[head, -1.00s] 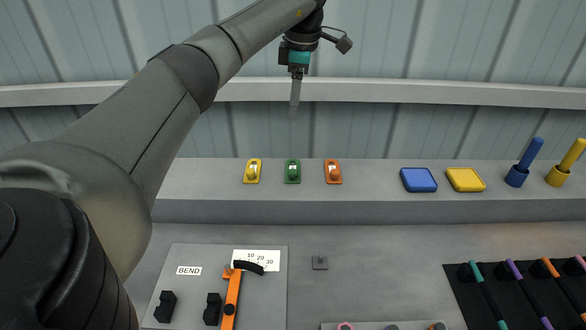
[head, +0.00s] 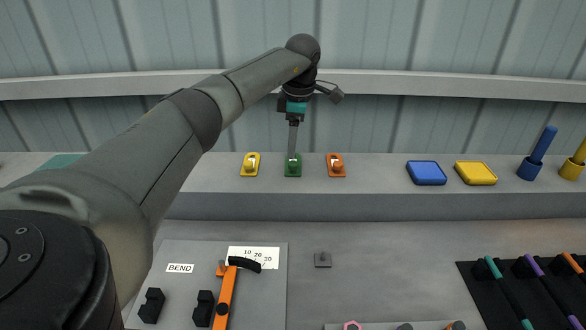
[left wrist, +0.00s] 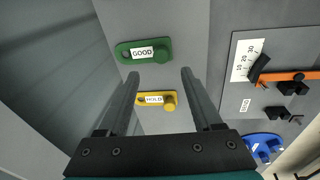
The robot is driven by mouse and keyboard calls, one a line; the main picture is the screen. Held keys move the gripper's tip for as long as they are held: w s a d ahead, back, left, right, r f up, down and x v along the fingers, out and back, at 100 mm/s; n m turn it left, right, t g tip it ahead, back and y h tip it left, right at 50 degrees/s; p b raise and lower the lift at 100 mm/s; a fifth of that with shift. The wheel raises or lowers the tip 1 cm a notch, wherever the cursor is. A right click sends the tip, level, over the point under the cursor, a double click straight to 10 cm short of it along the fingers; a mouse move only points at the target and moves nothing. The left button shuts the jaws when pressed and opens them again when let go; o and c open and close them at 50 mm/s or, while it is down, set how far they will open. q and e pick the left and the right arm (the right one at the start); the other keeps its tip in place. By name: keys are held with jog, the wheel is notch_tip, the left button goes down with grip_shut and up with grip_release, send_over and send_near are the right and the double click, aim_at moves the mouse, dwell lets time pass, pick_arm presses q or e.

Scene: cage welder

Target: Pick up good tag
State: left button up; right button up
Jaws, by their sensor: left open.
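The good tag is a green tag (head: 293,169) in the middle of three on the back ledge. In the left wrist view the green tag (left wrist: 158,50) shows a white GOOD label and a round green knob. My left gripper (head: 292,155) points down at the green tag in the head view, its tip overlapping the tag's upper part. In the left wrist view my left gripper (left wrist: 160,72) is open, with nothing between its fingers. The green tag lies just beyond the fingertips; I cannot tell whether they touch it. My right gripper is not in view.
A yellow tag (head: 250,166), labelled HOLD in the left wrist view, and an orange tag (head: 336,167) flank the green one closely. Blue (head: 426,173) and yellow (head: 475,173) pads sit further right. A BEND panel (head: 180,290) with an orange lever (head: 226,295) lies in front.

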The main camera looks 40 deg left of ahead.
aim_at(292, 163)
pick_arm(q)
jog(key=f, duration=0.4)
jog(key=f+b, duration=0.1)
jog(key=f, duration=0.1)
jog(key=shift+w+a+f, duration=0.15)
jog(key=shift+a+f, duration=0.1)
grip_shut()
dwell(0.3)
